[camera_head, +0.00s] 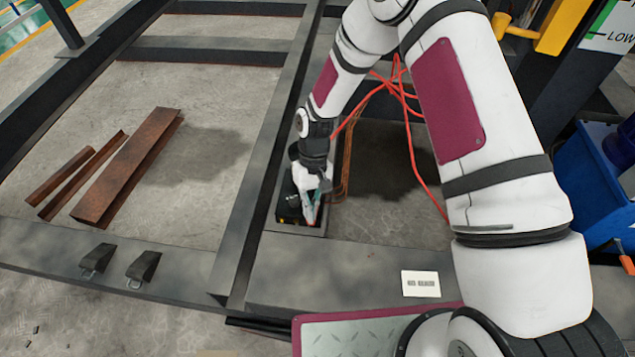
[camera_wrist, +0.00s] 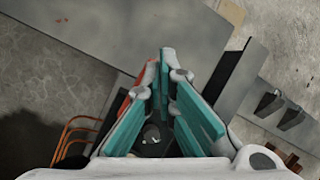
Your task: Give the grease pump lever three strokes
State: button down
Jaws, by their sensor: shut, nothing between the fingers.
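My gripper (camera_head: 311,218) points down over a dark box-like unit (camera_head: 288,207) between the steel beams, which may be the grease pump. Its teal-padded fingers (camera_wrist: 167,58) come together at the tips in the wrist view, with nothing between them. A red-orange part (camera_wrist: 145,73) shows along the left finger in the wrist view; it may be the lever, but most of it is hidden. A round light fitting (camera_wrist: 152,131) on a dark surface shows below the fingers. I cannot tell whether the gripper touches the unit.
Steel beams (camera_head: 240,190) frame the place. Rusty steel sections (camera_head: 128,170) lie on the floor at left. Two dark wedge-like blocks (camera_head: 144,266) sit on the front beam. Red cable (camera_head: 420,165) loops behind my arm. A blue bin (camera_head: 585,180) stands at right. A white label (camera_head: 420,284) lies on the plate.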

jog(key=shift+s+f, duration=0.1)
jog(key=shift+f, duration=0.1)
jog(key=shift+s+f+b, duration=0.25)
jog(key=shift+f+b, duration=0.1)
jog(key=shift+f, duration=0.3)
jog(key=shift+s+a+f+b, duration=0.1)
jog(key=shift+s+f+b, duration=0.2)
jog(key=shift+f, duration=0.25)
jog(key=shift+s+f+b, duration=0.15)
jog(key=shift+f+b, duration=0.2)
jog(key=shift+f, duration=0.2)
jog(key=w+f+p+v, duration=0.1)
jog(key=w+p+v, duration=0.1)
jog(key=v, duration=1.1)
jog(key=shift+d+r+p, duration=0.25)
jog(key=shift+r+p, duration=0.1)
jog(key=shift+p, duration=0.55)
